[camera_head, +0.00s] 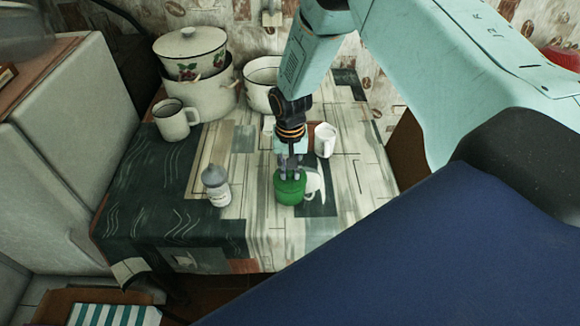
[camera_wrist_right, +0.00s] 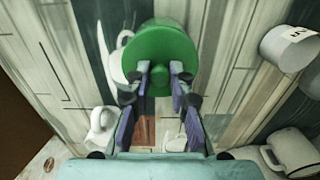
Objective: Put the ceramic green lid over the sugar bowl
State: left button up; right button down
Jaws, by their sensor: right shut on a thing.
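The green lid (camera_head: 289,190) is round and glossy, near the front middle of the table. My right gripper (camera_head: 290,172) comes down from above with its fingers shut at the lid's top. In the right wrist view the fingers (camera_wrist_right: 160,78) close on the knob at the centre of the lid (camera_wrist_right: 160,45). A white vessel with a handle (camera_head: 315,184), possibly the sugar bowl, shows partly beside the lid; it also shows in the right wrist view (camera_wrist_right: 117,65). The lid hides the rest of it. I cannot tell whether the lid touches it. My left gripper is not in view.
A mug (camera_head: 173,120) and stacked enamel pots (camera_head: 190,55) stand at the back left. The table's front left (camera_head: 165,220) is clear.

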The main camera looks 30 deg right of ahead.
jog(key=shift+w+f, duration=0.1)
jog(key=shift+a, duration=0.15)
jog(key=shift+s+d, duration=0.2)
jog(key=shift+w, duration=0.1)
jog(key=c, duration=1.1)
grip_release()
jog(key=shift+o, duration=0.2)
jog(key=o, duration=0.4)
jog(key=shift+a, duration=0.1)
